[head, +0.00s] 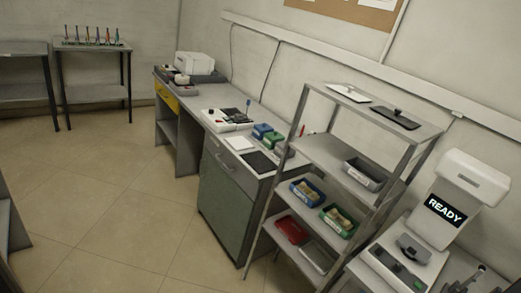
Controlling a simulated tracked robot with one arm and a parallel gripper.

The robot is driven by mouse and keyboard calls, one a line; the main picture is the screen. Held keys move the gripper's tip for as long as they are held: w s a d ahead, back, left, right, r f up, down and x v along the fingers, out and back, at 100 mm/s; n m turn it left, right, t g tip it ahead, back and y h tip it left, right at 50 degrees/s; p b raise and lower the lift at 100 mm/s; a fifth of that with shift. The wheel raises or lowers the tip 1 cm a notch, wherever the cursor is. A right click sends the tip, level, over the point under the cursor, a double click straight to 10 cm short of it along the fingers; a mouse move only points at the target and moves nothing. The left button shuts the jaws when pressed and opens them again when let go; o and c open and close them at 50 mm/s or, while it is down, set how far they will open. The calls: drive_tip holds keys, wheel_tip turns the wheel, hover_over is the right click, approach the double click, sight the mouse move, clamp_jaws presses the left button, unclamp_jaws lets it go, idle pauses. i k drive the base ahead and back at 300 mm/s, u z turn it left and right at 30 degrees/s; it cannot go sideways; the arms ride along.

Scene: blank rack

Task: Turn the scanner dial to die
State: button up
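A white machine (458,200) stands at the right, with a black display reading READY (445,211). It may be the scanner, but no label shows this. Its low front base (401,268) carries a dark grey part (413,248) and a dark panel with a small green spot. I cannot tell whether either of these is the dial, and no dial position or "die" mark is legible. My gripper does not show in this view.
An open grey shelf rack (306,148) with bins and trays stands just left of the machine. A long desk (208,112) with equipment runs along the wall. A table (92,92) with upright tools stands far left. The tiled floor (110,200) at left is clear.

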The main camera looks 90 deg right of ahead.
sight(397, 269)
drive_tip(key=z, duration=1.2)
drive_tip(key=i, duration=0.1)
drive_tip(key=z, duration=2.25)
drive_tip(key=k, duration=0.9)
drive_tip(key=z, duration=0.15)
drive_tip(key=i, duration=0.9)
drive_tip(key=u, duration=0.1)
